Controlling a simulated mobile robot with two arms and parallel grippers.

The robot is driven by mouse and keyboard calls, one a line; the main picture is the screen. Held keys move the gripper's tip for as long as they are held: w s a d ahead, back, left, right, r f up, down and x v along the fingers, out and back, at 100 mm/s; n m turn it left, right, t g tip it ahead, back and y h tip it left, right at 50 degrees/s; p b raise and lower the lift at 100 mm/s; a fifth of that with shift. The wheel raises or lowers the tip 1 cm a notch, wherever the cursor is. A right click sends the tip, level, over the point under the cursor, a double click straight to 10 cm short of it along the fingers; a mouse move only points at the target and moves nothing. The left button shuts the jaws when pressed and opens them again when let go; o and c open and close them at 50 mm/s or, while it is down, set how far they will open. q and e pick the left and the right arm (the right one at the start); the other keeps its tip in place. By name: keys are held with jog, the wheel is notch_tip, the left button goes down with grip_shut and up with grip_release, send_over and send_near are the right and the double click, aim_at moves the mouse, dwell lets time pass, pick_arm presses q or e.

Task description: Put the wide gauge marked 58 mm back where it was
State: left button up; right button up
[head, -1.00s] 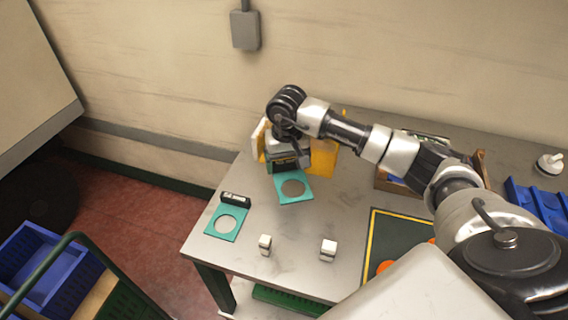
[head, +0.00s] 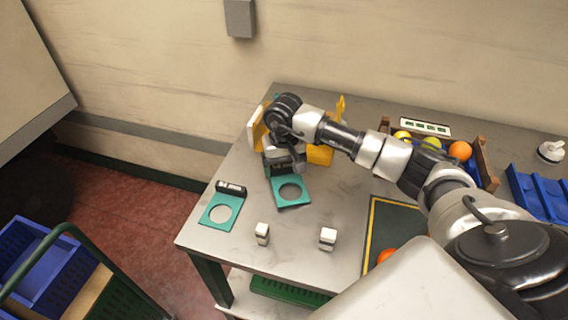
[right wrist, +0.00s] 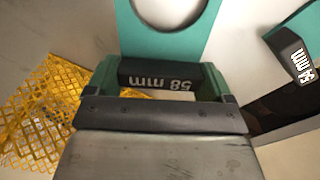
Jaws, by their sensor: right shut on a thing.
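The wide gauge marked 58 mm is a teal plate with a round hole and a black handle; its plate (head: 305,194) is at the left part of the table. My right gripper (head: 285,160) is shut on its handle. In the right wrist view the label on the handle (right wrist: 158,80) reads 58 mm upside down, between the fingers. I cannot tell whether the plate touches the table. A second teal gauge (head: 212,222) lies flat to its left, and its handle (right wrist: 303,66) reads 54 mm in the right wrist view. My left gripper is not in view.
Two small white blocks (head: 262,233) (head: 328,238) stand in front. A yellow mesh thing (right wrist: 40,115) is beside the gripper. A dark mat (head: 400,228), a wooden crate of fruit (head: 487,172) and a blue tray (head: 535,200) are to the right. Grey table surface is clear between the gauges and blocks.

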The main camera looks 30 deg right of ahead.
jog(key=shift+f+b, duration=0.6)
dwell(0.8)
jog(key=o, duration=0.8)
jog(key=shift+r, duration=0.1)
jog(key=shift+r+p, duration=2.05)
jog(key=shift+r, duration=1.95)
